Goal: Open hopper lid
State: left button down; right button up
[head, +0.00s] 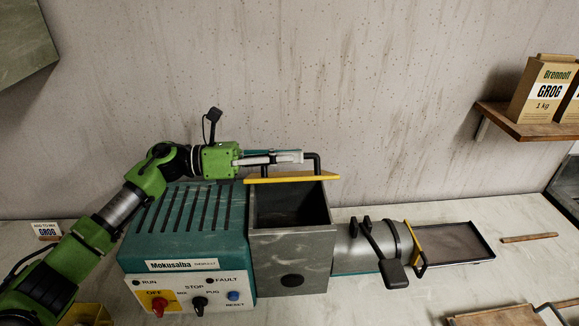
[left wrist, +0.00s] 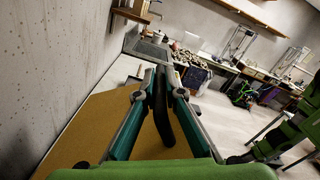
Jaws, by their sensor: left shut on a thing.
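The pug mill's grey hopper (head: 290,255) is in the middle of the head view, with its dark inside showing. Its yellow lid (head: 292,179) is seen nearly edge-on above the hopper's back edge, raised clear of the front of the mouth. The black lid handle (head: 317,163) sticks up from it. My left gripper (head: 298,157) reaches in from the left and is shut on the handle. In the left wrist view the handle (left wrist: 161,110) stands between the fingers, over the broad yellow lid (left wrist: 95,125). My right gripper is not in view.
The teal mixer body (head: 185,235) with its buttons stands left of the hopper. A metal barrel (head: 358,245) with black levers and a tray (head: 450,243) lie to the right. A shelf (head: 520,120) with grog boxes (head: 545,90) is on the wall at right.

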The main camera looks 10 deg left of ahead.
pick_arm(q)
jog(key=shift+w+r, duration=0.1)
dwell(0.3)
jog(key=c, duration=2.1)
grip_release()
jog(key=shift+c, duration=0.2)
jog(key=s+a, duration=0.2)
jog(key=a, duration=1)
jog(key=shift+s, duration=0.15)
